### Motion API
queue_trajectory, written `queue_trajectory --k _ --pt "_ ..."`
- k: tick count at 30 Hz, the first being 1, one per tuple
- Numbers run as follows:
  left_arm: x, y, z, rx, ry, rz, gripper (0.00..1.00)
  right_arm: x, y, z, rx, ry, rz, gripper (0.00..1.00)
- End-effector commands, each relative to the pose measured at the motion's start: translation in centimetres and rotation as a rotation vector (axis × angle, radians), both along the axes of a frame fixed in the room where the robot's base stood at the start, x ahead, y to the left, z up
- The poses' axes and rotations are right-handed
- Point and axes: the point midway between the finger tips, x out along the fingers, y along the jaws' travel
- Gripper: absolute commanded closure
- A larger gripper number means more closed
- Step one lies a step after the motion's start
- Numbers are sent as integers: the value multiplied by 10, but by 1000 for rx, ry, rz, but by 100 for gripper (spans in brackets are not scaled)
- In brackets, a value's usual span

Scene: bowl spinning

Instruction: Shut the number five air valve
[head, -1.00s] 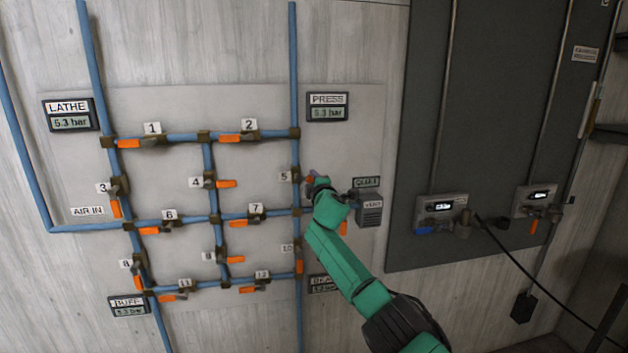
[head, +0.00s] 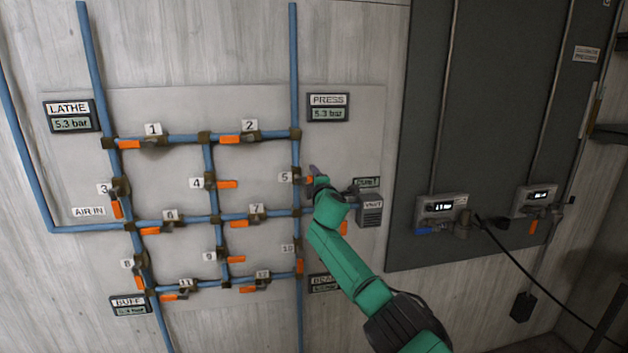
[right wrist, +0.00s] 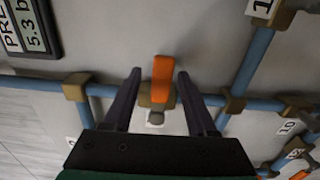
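The number five valve (head: 295,178) sits on the right vertical blue pipe, beside its "5" label (head: 284,177). My right gripper (head: 313,175) is at this valve and hides part of it in the head view. In the right wrist view, the valve's orange handle (right wrist: 162,78) stands across the blue pipe. The two dark fingers of the right gripper (right wrist: 159,72) are open on either side of the handle, with a gap on each side. My left gripper is in neither view.
The press display (head: 328,108) above reads 5.3 bar. A grey vent box (head: 369,210) is close to the right of my gripper. Other orange-handled valves, such as number four (head: 226,184), are on the pipe grid to the left. A dark panel (head: 490,110) stands further right.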

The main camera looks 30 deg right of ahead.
Motion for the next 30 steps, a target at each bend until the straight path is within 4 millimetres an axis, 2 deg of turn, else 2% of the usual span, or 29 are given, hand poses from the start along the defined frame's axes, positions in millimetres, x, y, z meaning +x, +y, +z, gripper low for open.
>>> queue_trajectory --k 8,17,23,30 --pt "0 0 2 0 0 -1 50 -4 0 0 1 -1 -3 43" --pt "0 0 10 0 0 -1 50 -29 11 0 0 2 2 43" --pt "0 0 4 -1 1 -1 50 -57 20 -3 -2 2 2 43" --pt "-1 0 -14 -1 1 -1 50 -104 36 -6 -2 2 1 43"
